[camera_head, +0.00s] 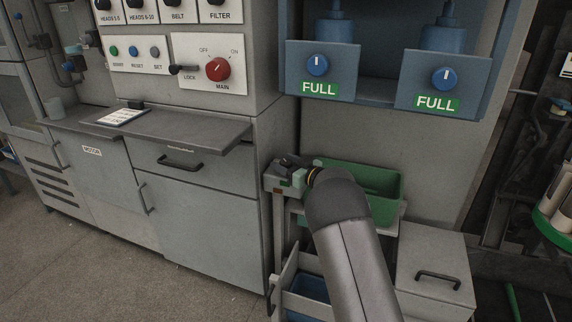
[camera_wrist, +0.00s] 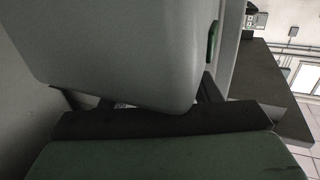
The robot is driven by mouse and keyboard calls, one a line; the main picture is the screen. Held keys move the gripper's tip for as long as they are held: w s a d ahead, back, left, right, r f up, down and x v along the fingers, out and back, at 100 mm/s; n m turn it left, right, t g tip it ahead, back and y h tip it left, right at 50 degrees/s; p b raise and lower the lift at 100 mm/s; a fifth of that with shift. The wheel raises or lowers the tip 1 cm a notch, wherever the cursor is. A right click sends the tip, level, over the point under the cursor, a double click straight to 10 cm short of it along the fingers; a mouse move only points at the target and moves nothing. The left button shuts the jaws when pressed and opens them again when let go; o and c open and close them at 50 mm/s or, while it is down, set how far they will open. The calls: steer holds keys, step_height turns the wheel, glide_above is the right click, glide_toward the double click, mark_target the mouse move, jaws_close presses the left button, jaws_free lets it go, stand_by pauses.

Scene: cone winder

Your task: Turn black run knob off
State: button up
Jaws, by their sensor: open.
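Several black knobs sit on white plates along the top of the grey control cabinet in the head view. They are labelled HEADS 1-5 (camera_head: 103,4), HEADS 6-10 (camera_head: 139,5), BELT (camera_head: 178,3) and FILTER (camera_head: 217,2), and the top edge cuts them off. No label reading RUN is legible, so I cannot tell which is the run knob. My gripper (camera_head: 284,172) is open, below and right of this panel, in front of the green bin and apart from the knobs. The wrist view shows no knob.
A red MAIN knob (camera_head: 217,69) and a black LOCK lever (camera_head: 182,69) are below the black knobs. A grey shelf (camera_head: 200,130) juts out under the panel. Blue dial knobs (camera_head: 317,65) marked FULL and a green bin (camera_head: 385,190) are at right.

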steer(key=shift+c, duration=0.3)
steer(key=c, duration=0.9)
steer(key=shift+o, duration=0.2)
